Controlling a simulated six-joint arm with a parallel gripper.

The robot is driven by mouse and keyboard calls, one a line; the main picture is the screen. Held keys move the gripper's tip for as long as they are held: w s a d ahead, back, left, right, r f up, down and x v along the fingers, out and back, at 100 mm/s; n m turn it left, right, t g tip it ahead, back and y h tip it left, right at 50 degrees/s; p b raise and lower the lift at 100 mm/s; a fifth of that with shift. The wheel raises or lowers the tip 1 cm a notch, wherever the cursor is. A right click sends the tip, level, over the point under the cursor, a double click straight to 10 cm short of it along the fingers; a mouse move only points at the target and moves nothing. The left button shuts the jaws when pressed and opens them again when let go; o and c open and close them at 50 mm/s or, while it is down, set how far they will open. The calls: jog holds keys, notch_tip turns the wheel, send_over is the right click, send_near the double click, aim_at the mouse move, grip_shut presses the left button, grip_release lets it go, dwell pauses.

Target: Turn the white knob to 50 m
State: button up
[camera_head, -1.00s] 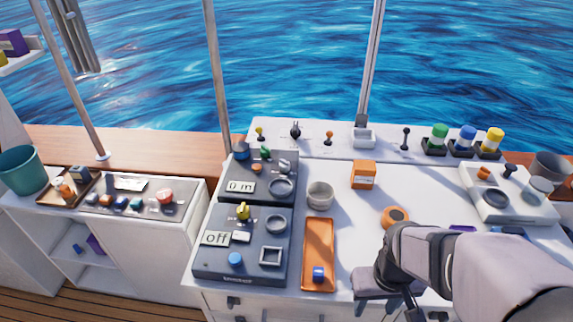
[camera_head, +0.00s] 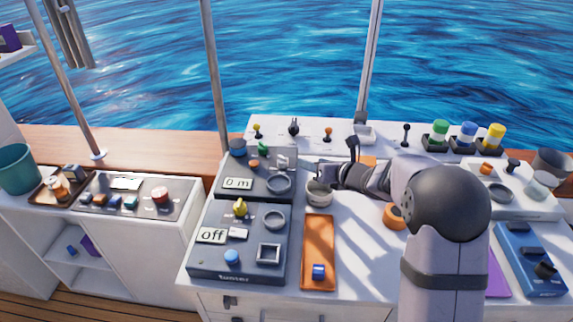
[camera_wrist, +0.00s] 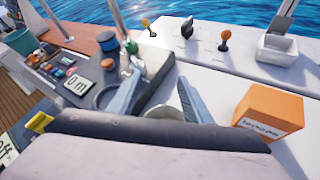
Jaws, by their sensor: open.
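The white knob (camera_head: 283,161) sits at the back right of the dark grey console (camera_head: 226,194), whose display (camera_head: 238,183) reads "0 m". The knob also shows in the wrist view (camera_wrist: 125,66), beside a green-topped lever. My gripper (camera_wrist: 161,76) is open and empty, its two fingers apart. It is right of the console and the knob, not touching the knob. In the head view my gripper (camera_head: 334,166) is above the worktop near the white cup. The wrist view shows the cup partly hidden between and below the fingers.
A white cup (camera_head: 319,194) stands right of the console. An orange box (camera_wrist: 268,112) stands right of my gripper. A lower console reads "off" (camera_head: 212,235). An orange tray (camera_head: 318,238) lies in front. Small levers (camera_head: 328,134) line the back ledge.

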aim_at(286, 161)
jog(key=shift+w+a+f+n+g+y+p, duration=0.15)
jog(key=shift+w+a+f+n+y+p, duration=0.55)
jog(key=shift+a, duration=0.75)
jog(key=shift+w+a+f+n+g+y+p, duration=0.15)
jog(key=shift+w+a+f+n, duration=0.3)
jog(key=shift+w+a+n, duration=0.6)
jog(key=shift+w+a+f+n+g+y+p, duration=0.2)
jog(key=shift+w+a+f+n+y+p, duration=0.25)
jog(key=shift+a+n, duration=1)
jog(key=shift+a+f+m, duration=0.1)
jog(key=shift+a+m, duration=0.3)
jog(key=shift+c, duration=0.6)
jog(key=c, duration=0.9)
